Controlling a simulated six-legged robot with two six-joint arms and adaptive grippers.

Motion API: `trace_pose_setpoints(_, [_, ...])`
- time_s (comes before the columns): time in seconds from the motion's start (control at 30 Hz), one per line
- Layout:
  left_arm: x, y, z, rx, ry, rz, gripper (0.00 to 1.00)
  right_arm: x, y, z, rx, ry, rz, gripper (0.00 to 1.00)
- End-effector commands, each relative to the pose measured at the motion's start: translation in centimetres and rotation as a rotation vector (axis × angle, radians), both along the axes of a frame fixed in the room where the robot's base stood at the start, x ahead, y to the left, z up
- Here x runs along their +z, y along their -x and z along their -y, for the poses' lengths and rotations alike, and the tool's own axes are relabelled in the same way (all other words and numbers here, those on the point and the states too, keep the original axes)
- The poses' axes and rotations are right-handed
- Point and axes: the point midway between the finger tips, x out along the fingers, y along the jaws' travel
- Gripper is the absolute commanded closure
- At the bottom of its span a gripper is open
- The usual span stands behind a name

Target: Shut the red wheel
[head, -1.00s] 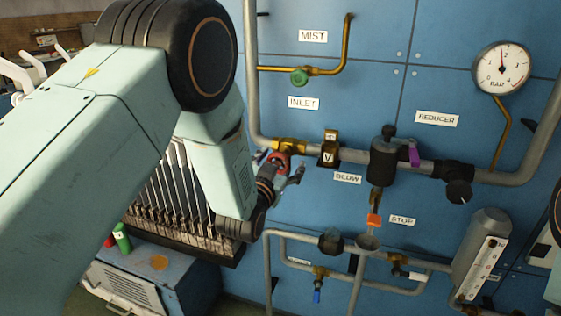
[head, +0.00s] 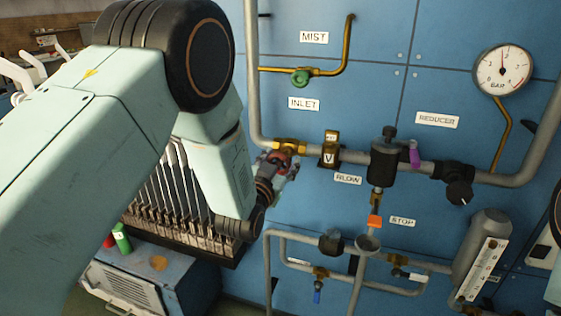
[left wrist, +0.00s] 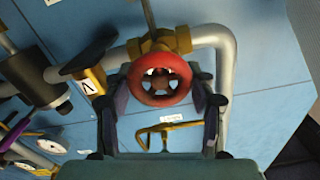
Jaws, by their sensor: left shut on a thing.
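The red wheel (left wrist: 160,80) sits on a brass valve (left wrist: 160,43) on the grey pipe, and in the left wrist view it shows between my fingers. My left gripper (left wrist: 163,90) is shut on the wheel, one finger at each side of its rim. In the head view my left gripper (head: 280,167) is at the brass valve (head: 289,145) under the INLET label (head: 304,103), and it hides much of the wheel. My right gripper is not in view.
A green wheel (head: 300,78) sits on the brass pipe above. A brass block marked V (head: 329,157) and a dark regulator (head: 384,160) stand to the right on the same pipe. A pressure gauge (head: 503,69) is at upper right.

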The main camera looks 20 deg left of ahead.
Motion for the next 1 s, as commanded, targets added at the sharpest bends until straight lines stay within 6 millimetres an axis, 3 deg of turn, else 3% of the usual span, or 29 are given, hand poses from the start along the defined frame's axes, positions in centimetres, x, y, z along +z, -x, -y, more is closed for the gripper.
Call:
trace_pose_setpoints(0.17, [-0.09, 0.01, 0.07, 0.0, -0.074, 0.0, 0.76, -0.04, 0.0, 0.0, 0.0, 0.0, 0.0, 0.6])
trace_pose_setpoints(0.53, [-0.18, 0.03, 0.2, 0.0, -0.409, 0.011, 0.76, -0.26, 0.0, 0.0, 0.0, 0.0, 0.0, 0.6])
trace_pose_setpoints(0.97, [-0.17, 0.03, 0.21, 0.0, -0.466, 0.013, 0.76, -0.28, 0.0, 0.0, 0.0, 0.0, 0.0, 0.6])
trace_pose_setpoints(1.0, [-0.17, 0.03, 0.21, 0.0, -0.466, 0.013, 0.43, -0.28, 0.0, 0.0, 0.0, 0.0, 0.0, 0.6])
